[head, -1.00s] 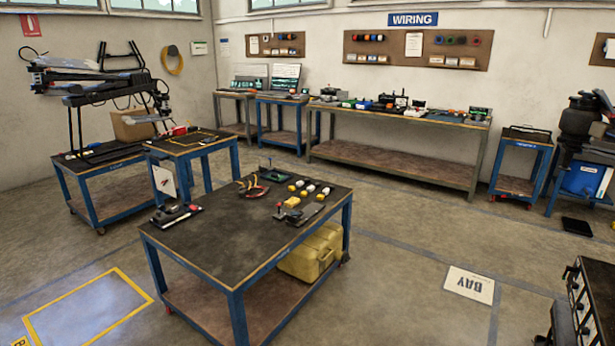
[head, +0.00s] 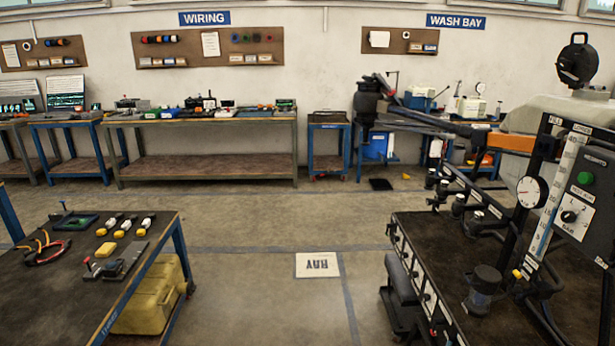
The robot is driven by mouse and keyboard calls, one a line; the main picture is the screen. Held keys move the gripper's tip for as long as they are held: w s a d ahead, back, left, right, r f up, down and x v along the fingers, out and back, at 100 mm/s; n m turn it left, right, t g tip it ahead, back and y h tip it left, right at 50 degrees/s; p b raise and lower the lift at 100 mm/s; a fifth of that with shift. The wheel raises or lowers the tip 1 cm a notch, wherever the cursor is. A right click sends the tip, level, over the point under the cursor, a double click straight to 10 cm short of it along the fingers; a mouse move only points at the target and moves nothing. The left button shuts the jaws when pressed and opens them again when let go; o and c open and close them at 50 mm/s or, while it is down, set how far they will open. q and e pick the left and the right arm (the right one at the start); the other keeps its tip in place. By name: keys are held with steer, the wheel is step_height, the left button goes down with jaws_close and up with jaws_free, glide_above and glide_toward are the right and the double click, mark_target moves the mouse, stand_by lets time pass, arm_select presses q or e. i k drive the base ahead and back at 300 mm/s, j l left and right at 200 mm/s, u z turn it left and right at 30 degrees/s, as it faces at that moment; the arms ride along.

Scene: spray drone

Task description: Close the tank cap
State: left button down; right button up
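A pale tank (head: 545,112) stands at the right edge of the head view, behind a dark test frame. A round black cap (head: 577,62) stands tilted up on edge above the tank's top, so it looks open. The tank's opening is hard to make out at this distance. The tank's right side is cut off by the picture edge. Neither of my grippers is in view.
A black test bench (head: 430,250) with a gauge (head: 532,192) and control panel (head: 582,200) stands in front of the tank. A dark work table (head: 90,260) is at the left. The floor (head: 260,270) between them is clear.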

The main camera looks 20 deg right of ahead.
mark_target(586, 59)
steer(key=i+z, duration=0.15)
steer(key=z, duration=0.25)
steer(key=i+j+z, duration=0.1)
steer(key=z, duration=0.35)
steer(key=i+j+z, duration=0.15)
steer(key=z, duration=0.25)
steer(key=i+j+z, duration=0.15)
steer(key=z, duration=0.2)
steer(key=i+j+z, duration=0.15)
steer(key=z, duration=0.2)
steer(key=i+j+z, duration=0.1)
steer(key=j+z, duration=0.25)
steer(key=i+j+z, duration=0.2)
steer(key=j+z, duration=0.25)
steer(key=i+j+z, duration=0.1)
steer(key=j+z, duration=0.8)
